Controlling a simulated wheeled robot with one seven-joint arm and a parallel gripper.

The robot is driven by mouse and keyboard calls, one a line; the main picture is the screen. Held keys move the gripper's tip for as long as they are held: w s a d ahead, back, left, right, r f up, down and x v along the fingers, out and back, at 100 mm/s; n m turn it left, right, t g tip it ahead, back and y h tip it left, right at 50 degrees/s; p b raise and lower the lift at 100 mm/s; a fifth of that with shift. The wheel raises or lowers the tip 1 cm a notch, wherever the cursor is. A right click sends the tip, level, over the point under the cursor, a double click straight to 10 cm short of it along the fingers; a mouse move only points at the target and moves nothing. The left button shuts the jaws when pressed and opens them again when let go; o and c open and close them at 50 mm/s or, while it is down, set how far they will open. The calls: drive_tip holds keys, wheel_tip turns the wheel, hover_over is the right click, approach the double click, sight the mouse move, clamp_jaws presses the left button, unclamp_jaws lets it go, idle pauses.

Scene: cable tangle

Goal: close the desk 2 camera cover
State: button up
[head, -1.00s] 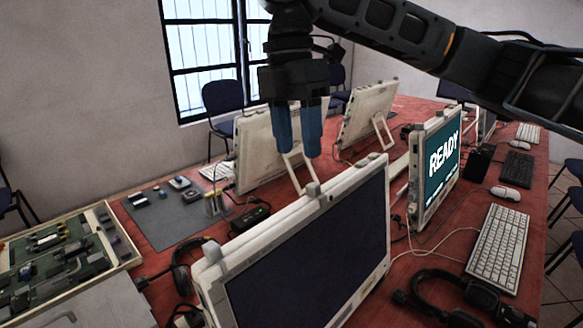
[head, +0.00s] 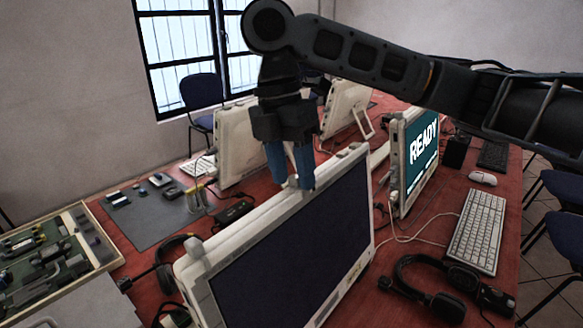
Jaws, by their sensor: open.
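The nearest monitor (head: 290,245) has a dark screen and a pale frame. A small pale block, which looks like its camera cover (head: 292,182), sits at the middle of its top edge. My gripper (head: 293,185) points down with its two blue fingers apart. The fingertips are at the top edge, one to each side of the block in the picture. The fingers hide part of the block. I cannot tell whether they touch it, whether the cover is open or shut, or which desk number this is.
Another monitor (head: 412,160) reading "READY" stands to the right. A white keyboard (head: 477,231), a mouse (head: 482,178) and a black headset (head: 435,285) lie on the red table (head: 425,235). A grey mat (head: 150,215) with small parts lies left. More monitors stand behind.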

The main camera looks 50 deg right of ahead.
clamp_jaws()
idle(0.3)
